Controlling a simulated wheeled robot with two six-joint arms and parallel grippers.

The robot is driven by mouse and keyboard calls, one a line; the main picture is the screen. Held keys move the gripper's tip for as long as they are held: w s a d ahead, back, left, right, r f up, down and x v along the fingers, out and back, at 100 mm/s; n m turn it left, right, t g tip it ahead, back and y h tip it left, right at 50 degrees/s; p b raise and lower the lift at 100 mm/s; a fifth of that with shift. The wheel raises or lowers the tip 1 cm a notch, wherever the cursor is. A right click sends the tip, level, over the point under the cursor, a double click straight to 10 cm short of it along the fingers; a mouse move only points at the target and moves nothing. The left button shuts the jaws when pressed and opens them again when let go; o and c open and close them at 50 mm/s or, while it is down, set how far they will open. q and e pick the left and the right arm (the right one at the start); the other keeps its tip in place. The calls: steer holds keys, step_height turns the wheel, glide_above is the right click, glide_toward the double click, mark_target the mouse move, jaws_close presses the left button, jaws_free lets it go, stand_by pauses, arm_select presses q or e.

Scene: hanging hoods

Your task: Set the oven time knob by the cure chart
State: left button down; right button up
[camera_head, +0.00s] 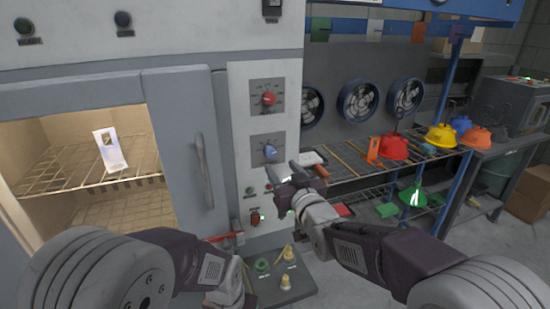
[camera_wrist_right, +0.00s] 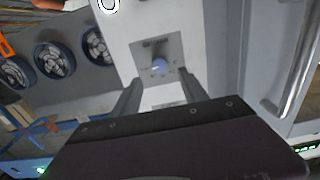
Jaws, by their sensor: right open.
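The oven's control panel (camera_head: 240,130) carries a red knob (camera_head: 269,99) on an upper dial plate and a blue knob (camera_head: 270,152) on a lower one. The dial markings are too small to read. My right gripper (camera_head: 283,174) is open and empty, just below and in front of the blue knob. In the right wrist view the blue knob (camera_wrist_right: 159,66) shows ahead, between the two open fingers (camera_wrist_right: 160,88) and apart from them. A white printed card (camera_head: 110,150) stands on the oven rack; I cannot tell whether it is the chart. My left gripper (camera_head: 230,288) is low, its fingers unclear.
The oven door handle (camera_head: 204,170) stands left of the panel. Small buttons (camera_head: 253,190) sit below the blue knob. A rack (camera_head: 345,165) with coloured hoods stands at the right.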

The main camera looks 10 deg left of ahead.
mark_target(271, 154)
steer(key=p+x, duration=0.1)
steer(key=x, duration=0.6)
steer(key=shift+w+a+p, duration=0.2)
steer(key=shift+w+p, duration=0.1)
steer(key=shift+w, duration=0.05)
jaws_close()
